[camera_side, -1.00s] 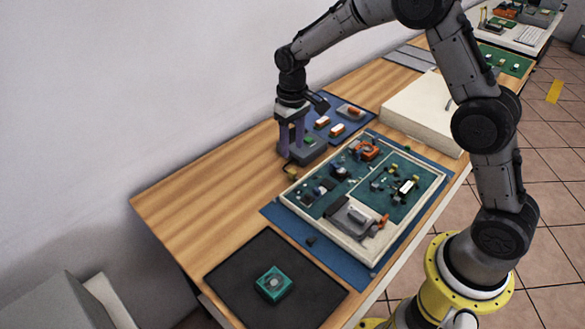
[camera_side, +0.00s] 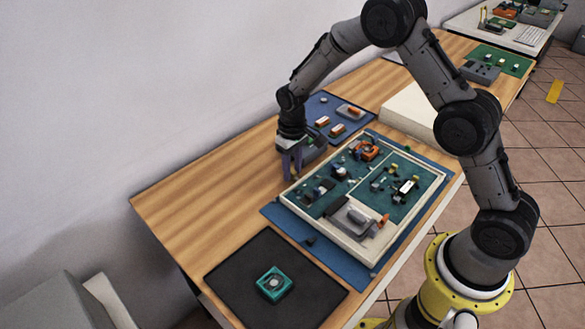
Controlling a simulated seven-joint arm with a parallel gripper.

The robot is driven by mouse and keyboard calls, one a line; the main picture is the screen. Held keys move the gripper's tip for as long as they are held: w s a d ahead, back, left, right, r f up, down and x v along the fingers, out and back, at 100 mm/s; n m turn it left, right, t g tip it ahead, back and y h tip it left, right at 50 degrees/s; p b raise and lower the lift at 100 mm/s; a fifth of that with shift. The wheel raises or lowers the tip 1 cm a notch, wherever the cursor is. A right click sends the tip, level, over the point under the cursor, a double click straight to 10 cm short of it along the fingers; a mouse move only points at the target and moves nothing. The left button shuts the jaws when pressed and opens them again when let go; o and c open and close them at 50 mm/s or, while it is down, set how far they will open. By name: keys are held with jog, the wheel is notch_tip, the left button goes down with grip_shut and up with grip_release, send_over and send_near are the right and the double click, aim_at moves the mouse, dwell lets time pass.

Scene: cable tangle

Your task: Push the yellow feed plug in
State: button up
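My gripper (camera_side: 292,177) points down at the left edge of the cream-framed board (camera_side: 346,240), its two purple fingers low over the wooden table. The fingers stand close together, and I cannot make out whether they are shut on anything. The yellow feed plug is not clearly visible now; the fingers cover the spot where a small yellow piece showed earlier. Inside the frame are teal circuit boards (camera_side: 335,205) with orange, grey and white parts. Which part is the plug's socket is not clear.
A grey block (camera_side: 316,143) stands just behind my gripper. A blue mat (camera_side: 322,108) with orange-and-white parts lies beyond it. A black mat (camera_side: 240,262) with a teal fan-like part (camera_side: 275,284) lies at the front. The wooden table (camera_side: 200,220) is bare at left.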

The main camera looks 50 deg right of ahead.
grip_shut()
jog(key=shift+r, duration=0.1)
dwell(1.1)
